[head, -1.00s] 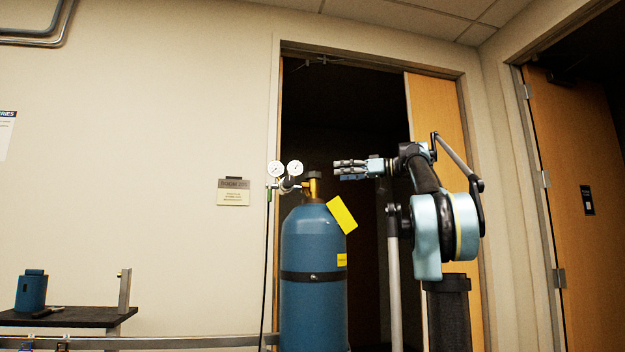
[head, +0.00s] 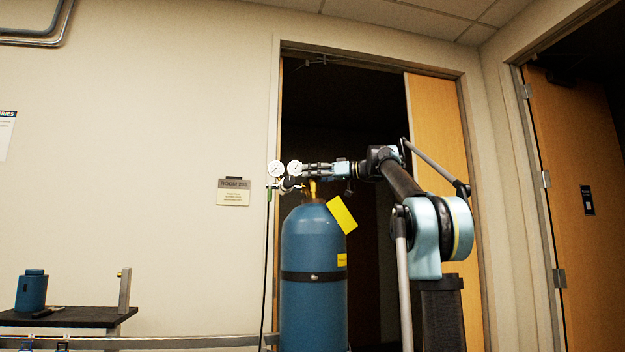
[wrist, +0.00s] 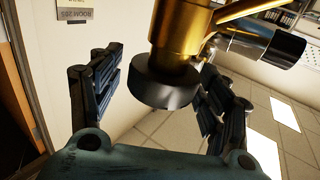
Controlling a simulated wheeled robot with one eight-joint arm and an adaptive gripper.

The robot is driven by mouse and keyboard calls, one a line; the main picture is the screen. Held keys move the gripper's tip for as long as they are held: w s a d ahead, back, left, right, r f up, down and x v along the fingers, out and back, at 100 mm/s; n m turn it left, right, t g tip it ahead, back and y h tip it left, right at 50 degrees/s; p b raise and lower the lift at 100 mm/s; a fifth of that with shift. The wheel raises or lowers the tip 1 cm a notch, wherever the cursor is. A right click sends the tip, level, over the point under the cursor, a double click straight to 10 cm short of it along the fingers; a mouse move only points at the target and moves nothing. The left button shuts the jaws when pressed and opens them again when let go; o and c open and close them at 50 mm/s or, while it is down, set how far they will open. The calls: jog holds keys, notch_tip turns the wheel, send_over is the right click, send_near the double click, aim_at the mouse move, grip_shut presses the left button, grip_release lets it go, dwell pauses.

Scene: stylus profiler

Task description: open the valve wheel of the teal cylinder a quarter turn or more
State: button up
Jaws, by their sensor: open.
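The teal cylinder (head: 313,250) stands upright in front of the dark doorway, with a brass valve (head: 312,187) on top. My gripper (head: 308,169) is level with the top of the valve, its fingers pointing left; they hide the wheel in the head view. In the wrist view the dark round valve wheel (wrist: 165,82) sits on the end of the brass valve stem (wrist: 180,35). My gripper (wrist: 160,75) is open, with one finger set on each side of the wheel. A gap shows on the left; I cannot tell whether the right finger touches.
Two round gauges (head: 285,168) and a regulator sit just left of the valve, close to my fingertips. A yellow tag (head: 341,214) hangs at the cylinder's right shoulder. A dark shelf (head: 70,317) with a blue container (head: 31,290) stands at the lower left.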

jog(key=c, duration=1.1)
jog(key=o, duration=1.1)
jog(key=v, duration=1.2)
